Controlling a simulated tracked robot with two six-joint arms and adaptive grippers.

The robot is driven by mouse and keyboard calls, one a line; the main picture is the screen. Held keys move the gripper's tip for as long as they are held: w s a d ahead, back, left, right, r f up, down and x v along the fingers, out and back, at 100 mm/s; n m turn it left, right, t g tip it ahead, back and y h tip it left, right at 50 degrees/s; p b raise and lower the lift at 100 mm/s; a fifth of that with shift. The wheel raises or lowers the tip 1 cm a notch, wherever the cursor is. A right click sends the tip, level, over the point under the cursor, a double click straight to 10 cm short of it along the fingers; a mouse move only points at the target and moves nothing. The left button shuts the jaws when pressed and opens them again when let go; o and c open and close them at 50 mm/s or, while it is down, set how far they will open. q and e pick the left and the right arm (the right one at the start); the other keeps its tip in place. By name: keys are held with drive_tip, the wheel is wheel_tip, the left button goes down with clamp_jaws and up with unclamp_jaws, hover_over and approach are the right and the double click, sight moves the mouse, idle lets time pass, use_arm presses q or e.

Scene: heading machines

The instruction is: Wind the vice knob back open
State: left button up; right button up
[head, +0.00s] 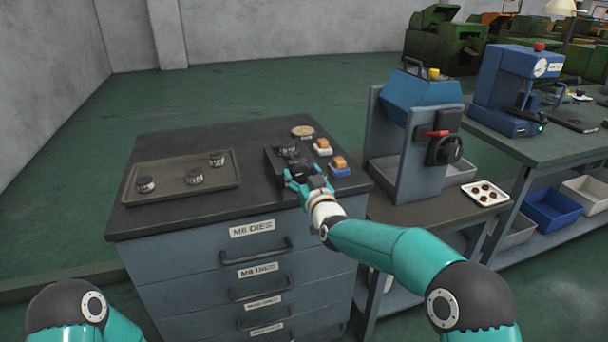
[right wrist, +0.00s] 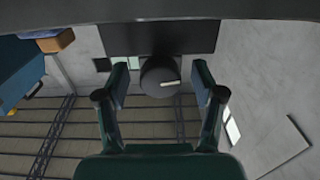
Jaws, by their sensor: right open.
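The vice (head: 278,160) is a dark block on the dark worktop of the drawer cabinet, near its right end. Its knob shows in the right wrist view (right wrist: 158,80) as a dark round cap with a pale mark. My right gripper (head: 297,178) is at the front of the vice and covers part of it in the head view. In the right wrist view its two fingers (right wrist: 160,92) stand open, one on each side of the knob, with gaps visible. My left gripper is out of view; only part of my left arm shows at bottom left.
A brown tray (head: 178,188) with 3 dark round dies lies left on the worktop. A blue-topped machine (head: 416,100) and a white tray (head: 503,199) stand on the right. The worktop between tray and vice is clear.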

drive_tip(key=c, duration=1.1)
drive_tip(key=shift+c, duration=0.2)
drive_tip(key=shift+d+n+b, duration=0.1)
drive_tip(key=shift+n+b, duration=0.95)
drive_tip(key=shift+n, duration=0.35)
drive_tip(key=n+b, duration=0.1)
drive_tip(key=n, duration=0.1)
drive_tip(key=shift+n, duration=0.3)
drive_tip(key=n, duration=0.4)
drive_tip(key=shift+n, duration=2.5)
